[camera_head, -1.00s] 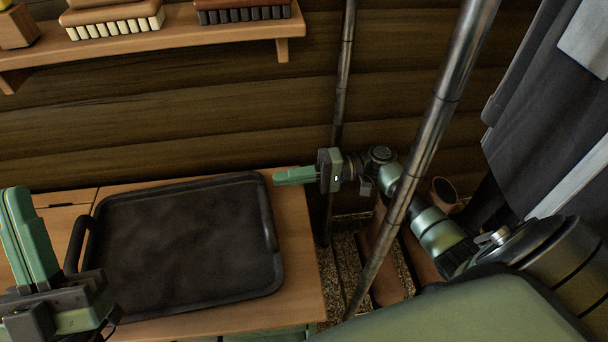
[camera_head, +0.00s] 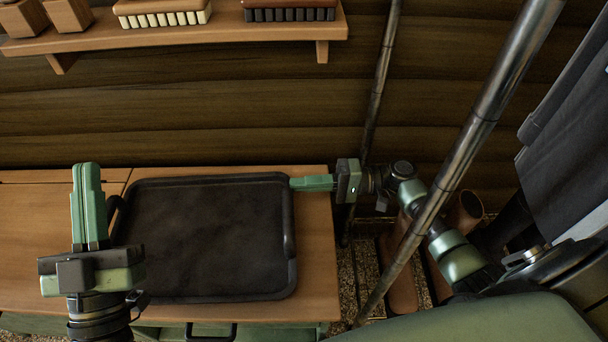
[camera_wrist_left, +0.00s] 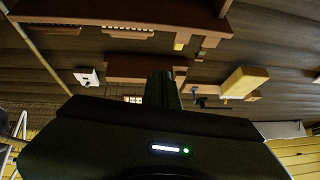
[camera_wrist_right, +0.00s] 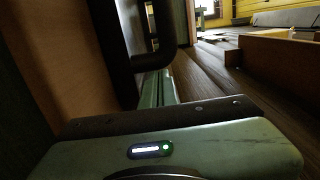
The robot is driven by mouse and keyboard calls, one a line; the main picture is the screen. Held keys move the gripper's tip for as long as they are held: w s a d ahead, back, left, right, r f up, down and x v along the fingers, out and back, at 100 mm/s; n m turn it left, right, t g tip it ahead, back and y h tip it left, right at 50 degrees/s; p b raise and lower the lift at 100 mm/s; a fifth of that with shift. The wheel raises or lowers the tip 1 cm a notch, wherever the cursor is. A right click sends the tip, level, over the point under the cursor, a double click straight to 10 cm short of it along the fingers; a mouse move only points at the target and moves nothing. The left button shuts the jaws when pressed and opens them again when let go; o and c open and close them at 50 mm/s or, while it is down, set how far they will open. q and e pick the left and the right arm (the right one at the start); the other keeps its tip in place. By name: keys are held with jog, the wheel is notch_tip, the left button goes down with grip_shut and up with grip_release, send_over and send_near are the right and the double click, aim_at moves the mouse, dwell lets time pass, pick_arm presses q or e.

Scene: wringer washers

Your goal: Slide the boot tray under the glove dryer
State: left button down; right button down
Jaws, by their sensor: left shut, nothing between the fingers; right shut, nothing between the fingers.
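The boot tray (camera_head: 205,240) is a dark, shallow tray with a raised rim and a handle at each side. It lies flat on a wooden bench top in the head view. My left gripper (camera_head: 86,168) is shut and empty, just left of the tray's left handle. My right gripper (camera_head: 294,184) is shut and empty, with its tips at the tray's upper right corner; I cannot tell whether they touch. The right wrist view shows a dark handle (camera_wrist_right: 152,45) close in front of the fingers. I cannot make out the glove dryer in any view.
The wooden bench top (camera_head: 318,250) has bare room left of the tray and a narrow strip to its right. Metal poles (camera_head: 470,135) stand right of the bench. A wall shelf (camera_head: 190,35) with brushes is above. Dark clothing (camera_head: 570,155) hangs at the right.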

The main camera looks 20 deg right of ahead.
jog(key=shift+s+a, duration=0.1)
jog(key=shift+s, duration=0.1)
pick_arm(q)
jog(key=shift+w+f+g, duration=0.3)
jog(key=shift+w+f, duration=0.05)
jog(key=shift+f, duration=0.15)
